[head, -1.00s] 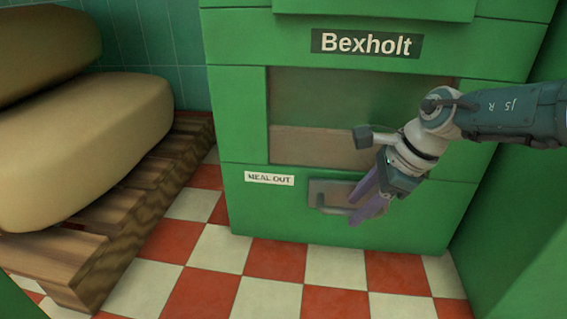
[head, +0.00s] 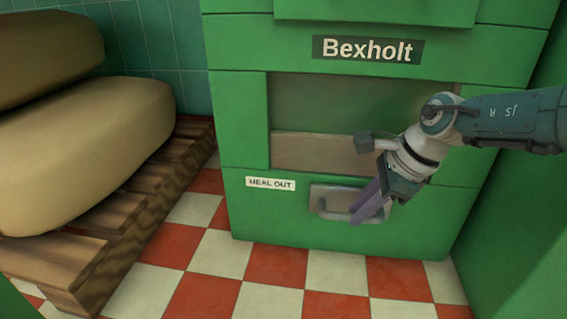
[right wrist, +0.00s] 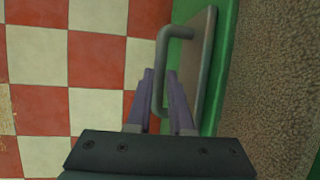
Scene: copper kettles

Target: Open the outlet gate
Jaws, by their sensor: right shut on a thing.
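The outlet gate (head: 325,196) is a grey metal plate low on the green machine (head: 222,130), right of the "MEAL OUT" label (head: 270,184). Its bar handle (head: 333,214) stands out from the plate. My right gripper (head: 362,212) has its purple fingers shut on the handle, hiding part of it. In the right wrist view the handle (right wrist: 163,48) passes between the fingers (right wrist: 160,78), and the gate (right wrist: 205,62) lies beside them against the green front. The gate looks closed, flat against the front. My left gripper is out of view.
A window (head: 310,150) above the gate shows brownish meal behind it. A wooden pallet (head: 120,215) with plump sacks (head: 90,150) stands at the left. The red and white checkered floor (head: 270,265) is clear in front. A green wall or panel (head: 520,240) rises at the right.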

